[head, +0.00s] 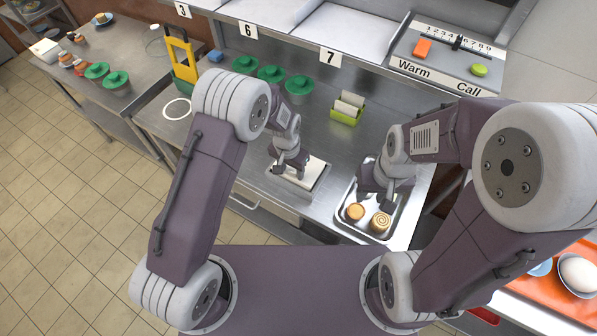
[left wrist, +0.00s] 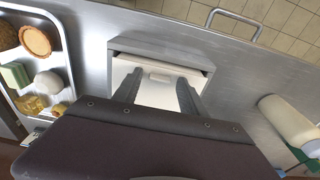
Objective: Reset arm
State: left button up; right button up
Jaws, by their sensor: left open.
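My left gripper (head: 289,163) is over the steel counter, above a grey box with a white top (head: 306,176). In the left wrist view its two fingers (left wrist: 158,95) are spread apart, with the white top of the box (left wrist: 160,92) seen between them. Nothing shows held between them. I cannot tell whether the fingers touch the box. My right gripper (head: 381,192) is over a metal tray (head: 393,238) of pastries. Its fingers are mostly hidden by its own wrist.
The tray holds a tart (head: 355,211) and a swirl roll (head: 380,221); more pieces show in the left wrist view. Several green-lidded pots (head: 271,74), a green card holder (head: 347,108) and a yellow stand (head: 181,60) stand farther back. Bare counter lies between them.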

pick_arm(q)
jog(key=c, duration=0.5)
jog(key=shift+o, duration=0.2)
jog(key=shift+r, duration=0.1)
